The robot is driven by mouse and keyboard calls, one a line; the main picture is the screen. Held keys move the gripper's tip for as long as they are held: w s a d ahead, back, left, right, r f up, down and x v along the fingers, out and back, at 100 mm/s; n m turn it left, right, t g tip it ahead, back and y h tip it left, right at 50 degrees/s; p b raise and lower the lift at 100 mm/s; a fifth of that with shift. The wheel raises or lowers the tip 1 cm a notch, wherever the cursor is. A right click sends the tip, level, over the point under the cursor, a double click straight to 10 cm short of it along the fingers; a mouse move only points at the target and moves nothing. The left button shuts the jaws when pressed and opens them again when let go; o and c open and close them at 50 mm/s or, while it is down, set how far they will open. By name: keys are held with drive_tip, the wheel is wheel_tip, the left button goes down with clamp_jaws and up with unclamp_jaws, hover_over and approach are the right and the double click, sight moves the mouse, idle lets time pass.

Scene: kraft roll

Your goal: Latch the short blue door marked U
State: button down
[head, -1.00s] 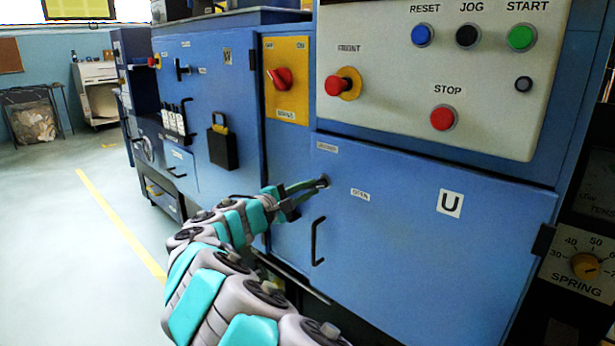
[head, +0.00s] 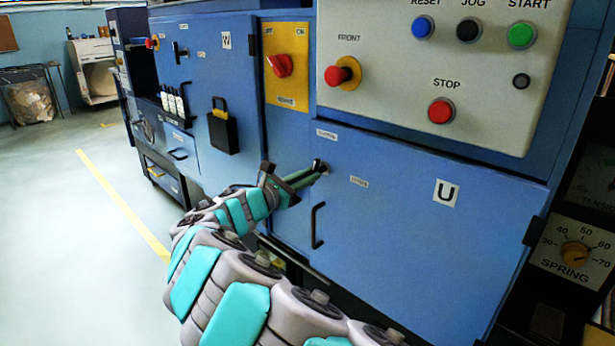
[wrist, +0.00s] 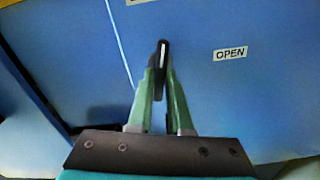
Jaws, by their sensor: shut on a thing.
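The short blue door (head: 400,235) marked U is at the right in the head view and looks flush with the cabinet. A small black latch handle (wrist: 162,62) sits near its upper left corner; in the wrist view it stands roughly upright. It also shows in the head view (head: 319,166). An OPEN label (wrist: 230,54) is to its right, and another label (head: 327,135) is above it, too blurred to read. My gripper (wrist: 160,85) is shut on the latch handle, with a green finger on each side.
A black bar handle (head: 318,225) is on the door below my gripper. Above is a cream panel (head: 390,60) with a red STOP button (head: 441,111). A black box (head: 222,130) hangs on the cabinet to the left. The floor (head: 60,230) at left is clear.

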drive_tip(key=shift+n, duration=1.5)
drive_tip(key=c, duration=0.8)
unclamp_jaws()
drive_tip(key=shift+c, duration=0.2)
drive_tip(key=v, duration=0.7)
drive_tip(key=shift+s+a+b, duration=0.25)
drive_tip(key=shift+s+b, duration=0.05)
drive_tip(key=shift+b, duration=0.05)
